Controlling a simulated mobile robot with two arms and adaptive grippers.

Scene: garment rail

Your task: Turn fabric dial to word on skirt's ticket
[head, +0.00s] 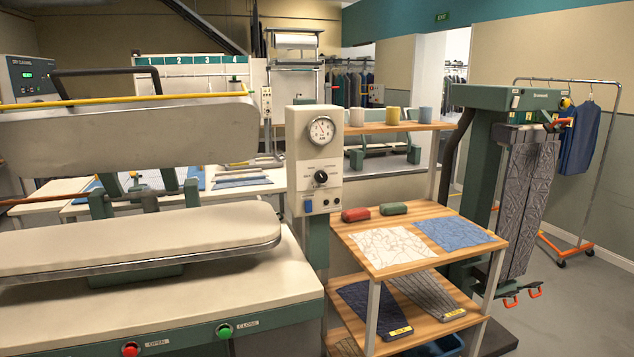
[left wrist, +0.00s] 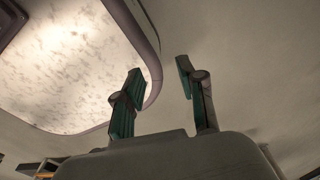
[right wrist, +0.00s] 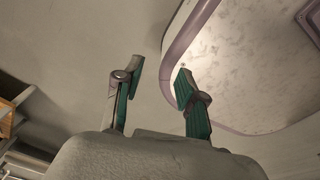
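The fabric dial, a black knob (head: 321,177), is on the front of a cream control box (head: 300,135), below a round gauge (head: 321,130). Its surrounding words and pointer are too small to read. On the lower wooden shelf lie a dark blue folded garment (head: 368,303) with a yellow ticket (head: 400,332) and a grey pleated one (head: 432,290) with a yellow ticket (head: 453,314). I cannot tell for certain which is the skirt or read the tickets. My left gripper (left wrist: 159,70) and right gripper (right wrist: 160,68) are open and empty, outside the head view.
A large press with a raised upper plate (head: 130,135) and padded lower board (head: 130,238) fills the left. Its front has a red button (head: 130,349) and a green button (head: 224,331). Right stand a green trouser press (head: 480,190) and a garment rail (head: 603,150).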

